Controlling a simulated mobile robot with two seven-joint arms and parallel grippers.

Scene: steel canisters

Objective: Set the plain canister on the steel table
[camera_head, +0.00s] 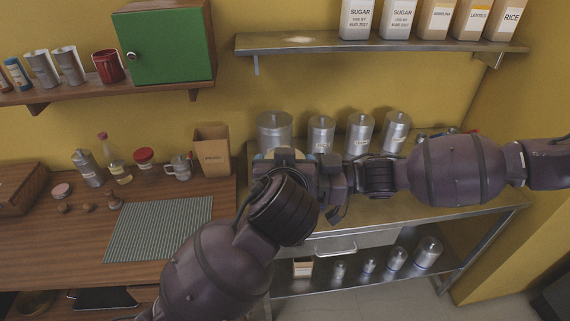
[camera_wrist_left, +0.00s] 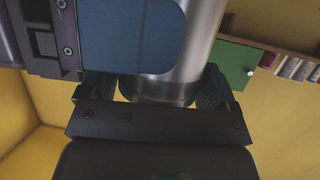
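The plain canister (camera_head: 274,131) is a bare steel cylinder with a knobbed lid, upright in the head view; grippers hide its lower part. Its steel wall also shows in the left wrist view (camera_wrist_left: 201,35), between the fingers of my left gripper (camera_wrist_left: 152,92), which look shut on it. In the head view my left gripper (camera_head: 285,162) is mostly hidden. My right gripper comes in from the right; its blue finger (camera_wrist_left: 145,35) overlaps the canister in the left wrist view. Its other finger is hidden. The steel table (camera_head: 430,190) is at the right.
Labelled canisters (camera_head: 361,133) stand at the table's back. A wooden counter (camera_head: 60,235) with a ribbed mat (camera_head: 158,229), bottles and an open box (camera_head: 212,152) is at the left. Shelves hang above. The table's front right surface looks clear.

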